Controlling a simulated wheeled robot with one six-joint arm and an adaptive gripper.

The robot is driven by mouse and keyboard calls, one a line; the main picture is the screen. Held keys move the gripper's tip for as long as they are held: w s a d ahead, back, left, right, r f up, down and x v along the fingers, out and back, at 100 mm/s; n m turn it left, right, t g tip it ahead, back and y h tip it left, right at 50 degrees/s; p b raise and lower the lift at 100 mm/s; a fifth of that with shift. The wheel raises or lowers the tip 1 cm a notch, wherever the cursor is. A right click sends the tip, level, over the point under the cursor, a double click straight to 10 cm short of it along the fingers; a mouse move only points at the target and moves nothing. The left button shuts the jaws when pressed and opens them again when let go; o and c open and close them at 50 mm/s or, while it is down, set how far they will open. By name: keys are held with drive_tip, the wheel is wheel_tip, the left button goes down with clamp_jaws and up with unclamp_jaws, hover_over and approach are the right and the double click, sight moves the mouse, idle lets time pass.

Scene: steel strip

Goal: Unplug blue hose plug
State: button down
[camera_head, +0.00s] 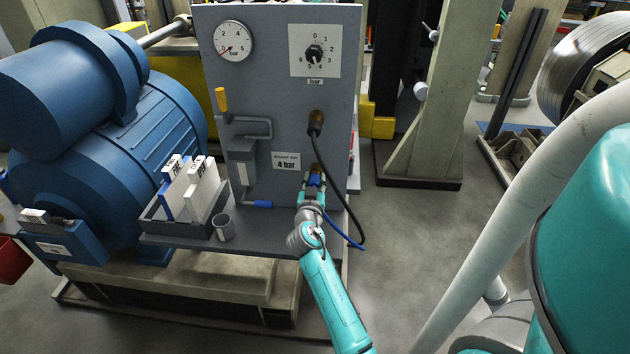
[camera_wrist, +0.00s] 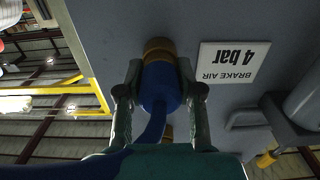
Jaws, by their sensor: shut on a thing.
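The blue hose plug (camera_wrist: 160,88) sits at a brass socket (camera_wrist: 158,48) on the grey panel, in the wrist view. Its blue hose (camera_wrist: 145,138) bends away toward my wrist. My gripper (camera_wrist: 160,92) is shut on the plug, with one finger on each side of it. In the head view the plug (camera_head: 315,180) shows at the lower right of the panel (camera_head: 262,100), and my gripper (camera_head: 313,192) reaches it from below. The fingers partly hide the plug there. I cannot tell whether the plug is fully seated in the socket.
A black hose (camera_head: 340,172) hangs from an upper socket (camera_head: 317,118) and loops down close to my gripper's right. A pressure gauge (camera_head: 234,41), a dial (camera_head: 315,52) and a yellow-handled lever (camera_head: 221,100) are on the panel.

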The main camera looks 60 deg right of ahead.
drive_tip(key=shift+v, duration=3)
drive_tip(key=v, duration=0.9)
drive_tip(key=shift+d+f, duration=0.1)
drive_tip(key=shift+f, duration=0.05)
drive_tip(key=w+d+f, duration=0.1)
drive_tip(key=f, duration=0.2)
drive_tip(key=w+d+f, duration=0.2)
drive_tip(key=f, duration=0.1)
drive_tip(key=w+d+f, duration=0.1)
drive_tip(key=w+f, duration=0.1)
drive_tip(key=f, duration=0.1)
drive_tip(key=shift+w+d+f, duration=0.1)
drive_tip(key=shift+d+f, duration=0.05)
drive_tip(key=shift+d, duration=0.2)
drive_tip(key=shift+f, duration=2.1)
drive_tip(key=shift+f, duration=1.55)
